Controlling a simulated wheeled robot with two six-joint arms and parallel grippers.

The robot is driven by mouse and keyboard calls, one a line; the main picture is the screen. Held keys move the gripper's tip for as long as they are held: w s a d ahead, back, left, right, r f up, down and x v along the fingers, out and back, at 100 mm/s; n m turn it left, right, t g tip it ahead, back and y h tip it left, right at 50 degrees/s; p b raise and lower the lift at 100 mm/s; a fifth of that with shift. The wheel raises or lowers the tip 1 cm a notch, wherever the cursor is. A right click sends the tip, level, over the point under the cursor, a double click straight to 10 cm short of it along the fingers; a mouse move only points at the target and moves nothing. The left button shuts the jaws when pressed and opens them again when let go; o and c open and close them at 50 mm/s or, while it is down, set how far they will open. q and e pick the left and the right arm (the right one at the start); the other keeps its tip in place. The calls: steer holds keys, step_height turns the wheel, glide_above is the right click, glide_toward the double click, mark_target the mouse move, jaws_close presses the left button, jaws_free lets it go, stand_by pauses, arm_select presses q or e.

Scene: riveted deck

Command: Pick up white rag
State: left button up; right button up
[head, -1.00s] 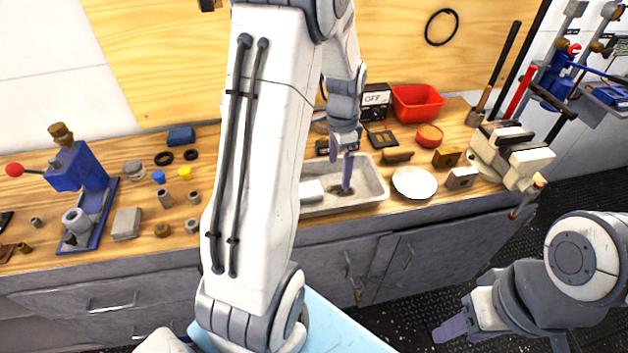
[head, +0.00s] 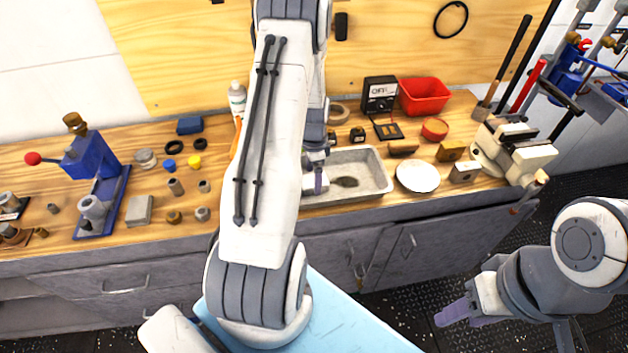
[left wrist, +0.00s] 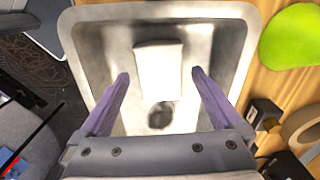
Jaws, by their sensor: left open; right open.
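A white, folded, rectangular piece that looks like the white rag (left wrist: 158,68) lies in a light grey sink basin (left wrist: 236,20) in the left wrist view. The basin also shows on the workbench in the head view (head: 375,165), where my left arm hides the rag. My left gripper (head: 318,183) is over the left part of the basin. In the left wrist view its purple fingers (left wrist: 160,73) are open, one on each side of the rag in the picture, with gaps to it. My right gripper (head: 456,316) is open and empty, low at the right, away from the bench.
A dark drain (left wrist: 160,115) is near the rag. A white plate (head: 417,176), a red bin (head: 424,97) and a vise (head: 512,150) stand right of the basin. A bottle (head: 237,98) and a blue press (head: 92,175) are left of it.

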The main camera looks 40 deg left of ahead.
arm_select(q)
steer(key=shift+f, duration=0.65)
steer(key=c, duration=1.3)
steer(key=shift+r, duration=0.15)
steer(key=shift+r, duration=0.25)
steer(key=r, duration=0.1)
steer(key=r+b, duration=0.1)
steer(key=r, duration=0.1)
steer(key=shift+d+r+b, duration=0.25)
steer(key=shift+r+b, duration=0.05)
steer(key=s+d+r, duration=0.2)
steer(key=d, duration=0.1)
steer(key=s+d+r+b, duration=0.1)
steer(key=s+d+r, duration=0.1)
steer(key=d, duration=0.1)
steer(key=s+d+r+b, duration=0.1)
steer(key=d+r, duration=0.1)
steer(key=d, duration=0.1)
steer(key=shift+s+d+r, duration=0.3)
steer(key=shift+s+r, duration=0.05)
steer(key=shift+s, duration=0.05)
